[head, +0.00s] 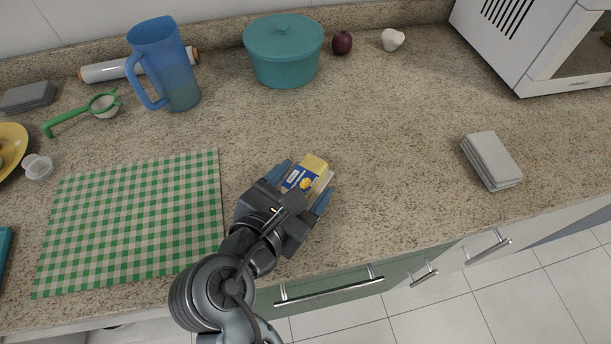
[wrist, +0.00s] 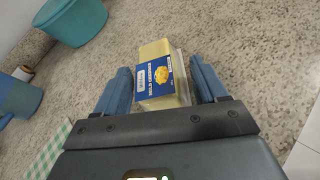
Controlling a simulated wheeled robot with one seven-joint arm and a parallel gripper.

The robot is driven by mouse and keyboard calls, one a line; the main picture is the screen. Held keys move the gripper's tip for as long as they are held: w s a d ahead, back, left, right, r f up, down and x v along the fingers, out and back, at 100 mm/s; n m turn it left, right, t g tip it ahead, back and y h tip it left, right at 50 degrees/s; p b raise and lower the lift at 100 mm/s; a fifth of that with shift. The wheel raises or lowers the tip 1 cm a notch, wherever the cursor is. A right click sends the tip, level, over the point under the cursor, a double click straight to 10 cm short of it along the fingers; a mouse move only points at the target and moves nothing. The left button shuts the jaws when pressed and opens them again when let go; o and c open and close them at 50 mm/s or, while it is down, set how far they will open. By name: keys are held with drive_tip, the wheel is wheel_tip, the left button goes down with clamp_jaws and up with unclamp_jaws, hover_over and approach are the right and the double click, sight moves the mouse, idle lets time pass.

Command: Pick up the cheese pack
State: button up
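The cheese pack (head: 309,173) is a yellow block with a blue label on the granite counter, near the middle of the head view. In the wrist view the cheese pack (wrist: 158,72) lies between the two blue fingers. My gripper (head: 304,187) is open around it, with one finger on each side. The near end of the pack is partly hidden by my gripper in the head view.
A green checked mat (head: 130,222) lies to the left. A blue pitcher (head: 165,65) and a teal pot (head: 284,52) stand behind. Folded grey cloths (head: 491,160) lie to the right, near a white microwave (head: 535,45). The counter around the pack is clear.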

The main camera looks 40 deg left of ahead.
drive_tip(key=c, duration=1.1)
